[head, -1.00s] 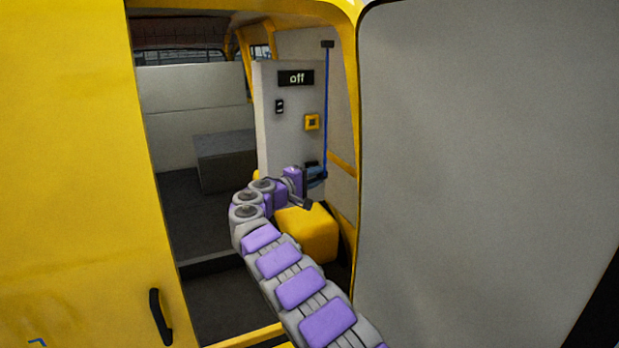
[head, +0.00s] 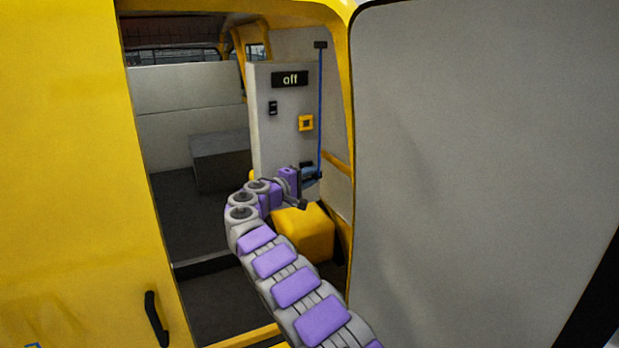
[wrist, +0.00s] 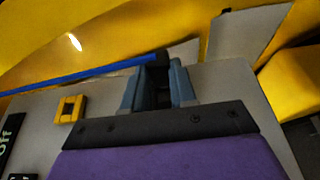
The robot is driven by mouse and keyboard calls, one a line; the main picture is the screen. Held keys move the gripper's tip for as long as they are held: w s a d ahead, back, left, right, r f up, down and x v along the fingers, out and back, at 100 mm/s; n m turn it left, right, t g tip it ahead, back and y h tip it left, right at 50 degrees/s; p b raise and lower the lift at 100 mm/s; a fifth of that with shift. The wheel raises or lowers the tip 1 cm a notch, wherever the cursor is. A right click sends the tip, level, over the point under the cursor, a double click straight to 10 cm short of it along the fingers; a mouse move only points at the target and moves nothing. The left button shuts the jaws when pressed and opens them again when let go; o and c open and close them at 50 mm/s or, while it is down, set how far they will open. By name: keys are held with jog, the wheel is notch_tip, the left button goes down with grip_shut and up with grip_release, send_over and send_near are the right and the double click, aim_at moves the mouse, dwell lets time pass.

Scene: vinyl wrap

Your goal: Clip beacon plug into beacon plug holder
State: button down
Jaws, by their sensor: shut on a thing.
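My gripper (head: 312,177) is at the lower right of the grey panel inside the van doorway. In the wrist view its blue-grey fingers (wrist: 158,88) are shut on the black beacon plug (wrist: 162,58). A blue cable (head: 321,105) hangs from a black mount to my gripper, and in the wrist view it runs left from the plug. A yellow square fitting with a dark centre (head: 305,123), apparently the beacon plug holder, is on the panel above my gripper. It also shows in the wrist view (wrist: 70,109), apart from the plug. The plug's lower part is hidden between the fingers.
The grey panel (head: 283,145) carries a display reading "off" (head: 290,79) and a black switch (head: 273,108). A yellow box (head: 303,235) stands below my gripper. The yellow door frame (head: 342,180) is close on the right. Floor space lies to the left.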

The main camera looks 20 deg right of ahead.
jog(key=shift+s+a+b, duration=0.2)
jog(key=shift+s+b, duration=0.2)
jog(key=shift+b, duration=0.25)
jog(key=shift+a, duration=0.1)
jog(key=shift+a+r, duration=0.1)
jog(key=shift+a, duration=0.25)
jog(key=shift+a, duration=0.3)
dwell(0.3)
jog(key=shift+w+d+p, duration=0.15)
jog(key=shift+w+p, duration=0.15)
jog(key=shift+p, duration=0.3)
dwell(0.5)
jog(key=shift+w+p, duration=0.7)
jog(key=shift+p, duration=0.6)
dwell(0.9)
dwell(0.4)
jog(key=c, duration=0.8)
grip_release()
